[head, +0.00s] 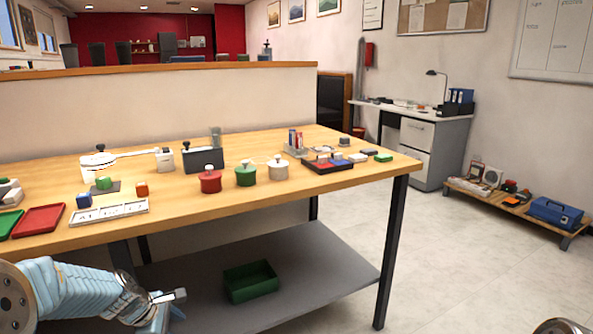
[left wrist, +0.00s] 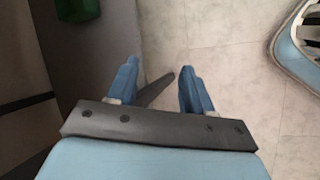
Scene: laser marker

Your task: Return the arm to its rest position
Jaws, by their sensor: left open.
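My left arm comes in at the lower left of the head view, and its gripper (head: 168,306) is low in front of the table, below the tabletop. In the left wrist view the two blue fingers of this gripper (left wrist: 160,90) are apart with nothing between them. Bare floor and a dark bar, perhaps a table leg, show beyond the fingers. Only a small rounded part, probably of my right arm, shows at the bottom right of the head view; the right gripper is out of frame.
The wooden table (head: 250,207) carries red, green and white pots, small cubes, trays and a white device. Its lower grey shelf (head: 330,268) holds a green bin (head: 251,282). A low rack (head: 505,205) with a blue box stands at the right. The floor right of the table is clear.

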